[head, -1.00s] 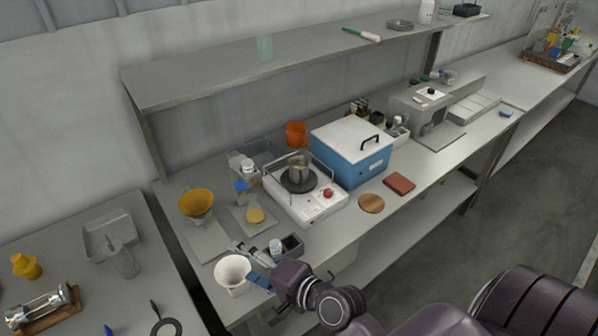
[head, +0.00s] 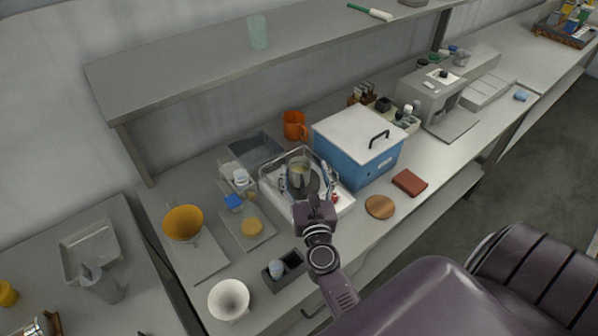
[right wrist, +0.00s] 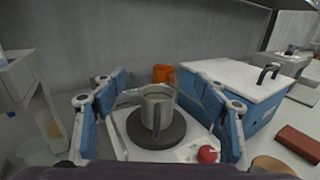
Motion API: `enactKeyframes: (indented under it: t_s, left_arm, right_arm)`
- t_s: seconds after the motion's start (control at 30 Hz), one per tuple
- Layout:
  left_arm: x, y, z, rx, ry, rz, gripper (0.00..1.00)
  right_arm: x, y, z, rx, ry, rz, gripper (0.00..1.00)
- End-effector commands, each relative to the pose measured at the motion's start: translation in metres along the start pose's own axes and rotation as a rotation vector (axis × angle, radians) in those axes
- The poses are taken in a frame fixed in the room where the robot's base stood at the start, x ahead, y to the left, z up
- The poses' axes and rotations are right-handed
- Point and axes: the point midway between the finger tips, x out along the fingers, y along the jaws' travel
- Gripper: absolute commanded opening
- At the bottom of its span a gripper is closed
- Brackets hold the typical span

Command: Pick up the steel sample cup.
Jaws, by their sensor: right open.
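The steel sample cup (head: 299,172) stands upright on the dark round plate (head: 313,190) of a white stirrer unit (head: 275,199). In the right wrist view the cup (right wrist: 157,108) is in the middle, with its dark handle toward the camera, on the dark plate (right wrist: 137,136). My right gripper (head: 305,182) is open, its fingers spread to either side of the cup and not touching it. The gripper's blue-padded fingers also flank the cup in the right wrist view (right wrist: 158,120). My left gripper is not in view.
A wire rail (head: 262,172) borders the stirrer. A blue box with a white lid (head: 358,160) stands close on its right, and an orange mug (head: 294,126) behind. A red knob (right wrist: 208,154) is at the stirrer's front. A shelf (head: 200,68) hangs above the back of the bench.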

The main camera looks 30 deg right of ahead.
Motion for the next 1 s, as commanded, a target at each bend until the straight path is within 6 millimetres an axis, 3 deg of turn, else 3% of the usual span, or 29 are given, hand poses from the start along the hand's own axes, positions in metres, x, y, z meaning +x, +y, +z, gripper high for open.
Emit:
enactKeyframes:
  t_s: [0.03, 0.2, 0.3, 0.43, 0.57, 0.6, 0.67, 1.0]
  left_arm:
    - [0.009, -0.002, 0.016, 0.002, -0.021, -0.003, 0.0]
    - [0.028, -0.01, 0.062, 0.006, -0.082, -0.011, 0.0]
    - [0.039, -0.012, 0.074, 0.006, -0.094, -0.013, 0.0]
    - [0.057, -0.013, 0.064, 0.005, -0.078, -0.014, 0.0]
    - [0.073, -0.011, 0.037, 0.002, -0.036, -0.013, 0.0]
    - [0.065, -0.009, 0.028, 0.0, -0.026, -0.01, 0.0]
    - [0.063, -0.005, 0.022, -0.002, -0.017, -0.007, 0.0]
    - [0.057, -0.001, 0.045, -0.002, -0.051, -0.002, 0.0]
  right_arm:
    - [0.0, 0.0, -0.01, -0.002, 0.001, 0.001, 0.67]
    - [0.0, 0.001, -0.034, -0.005, 0.001, 0.003, 0.67]
    - [0.0, 0.001, -0.048, -0.006, 0.0, 0.004, 0.67]
    - [0.0, 0.001, -0.066, -0.007, 0.0, 0.004, 0.67]
    - [0.0, 0.0, -0.081, -0.008, -0.001, 0.004, 0.67]
    - [0.008, 0.001, -0.071, -0.008, -0.004, 0.004, 0.67]
    - [0.014, 0.001, -0.071, -0.008, -0.002, 0.004, 0.67]
    - [0.059, 0.001, -0.071, -0.007, -0.002, 0.004, 0.67]
